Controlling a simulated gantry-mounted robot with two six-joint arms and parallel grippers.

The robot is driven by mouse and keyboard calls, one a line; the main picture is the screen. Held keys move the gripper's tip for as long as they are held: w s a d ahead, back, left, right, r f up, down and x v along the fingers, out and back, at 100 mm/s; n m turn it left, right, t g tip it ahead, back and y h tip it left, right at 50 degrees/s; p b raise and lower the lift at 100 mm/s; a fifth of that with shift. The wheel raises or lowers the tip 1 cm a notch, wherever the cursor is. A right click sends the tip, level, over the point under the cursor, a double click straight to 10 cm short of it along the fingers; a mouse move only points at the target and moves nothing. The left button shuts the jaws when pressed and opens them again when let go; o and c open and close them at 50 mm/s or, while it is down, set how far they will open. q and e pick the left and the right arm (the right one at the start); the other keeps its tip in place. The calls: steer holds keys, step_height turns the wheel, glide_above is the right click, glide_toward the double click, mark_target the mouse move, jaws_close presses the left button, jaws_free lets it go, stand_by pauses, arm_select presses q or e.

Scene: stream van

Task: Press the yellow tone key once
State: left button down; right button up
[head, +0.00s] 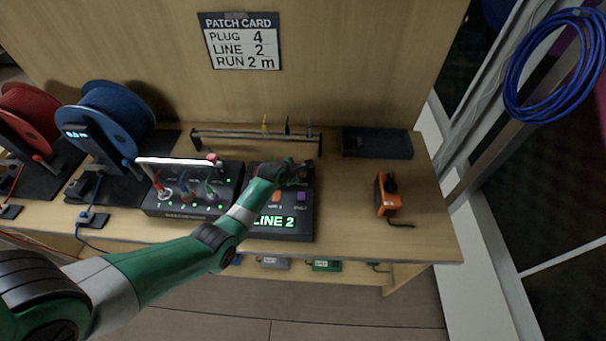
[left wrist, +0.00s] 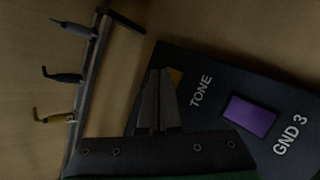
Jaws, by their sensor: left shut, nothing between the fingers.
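The yellow tone key (left wrist: 176,76) shows as a small yellow-orange patch beside the word TONE on the dark key box in the left wrist view. My left gripper (left wrist: 157,74) is shut and empty. Its fingertips are right beside the key and cover part of it; I cannot tell whether they touch it. In the head view my left gripper (head: 304,168) is over the upper part of the key box (head: 308,222), whose display reads LINE 2. There the wrist hides the yellow key. My right gripper is not in view.
A purple key (left wrist: 250,116) labelled GND 3 sits near the tone key. A patch box (head: 165,208) with several cables stands left of the key box. Behind is a low rack (head: 230,138) holding thin probes. An orange device (head: 387,194) lies right, with bare bench between.

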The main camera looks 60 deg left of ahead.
arm_select(q)
steer(key=shift+f+b, duration=0.35)
steer(key=shift+f, duration=0.05)
stand_by(0.5)
stand_by(0.4)
steer(key=shift+r+p, duration=0.85)
steer(key=shift+r, duration=0.05)
step_height(320, 180, up, 5)
steer(key=p, duration=0.5)
stand_by(0.4)
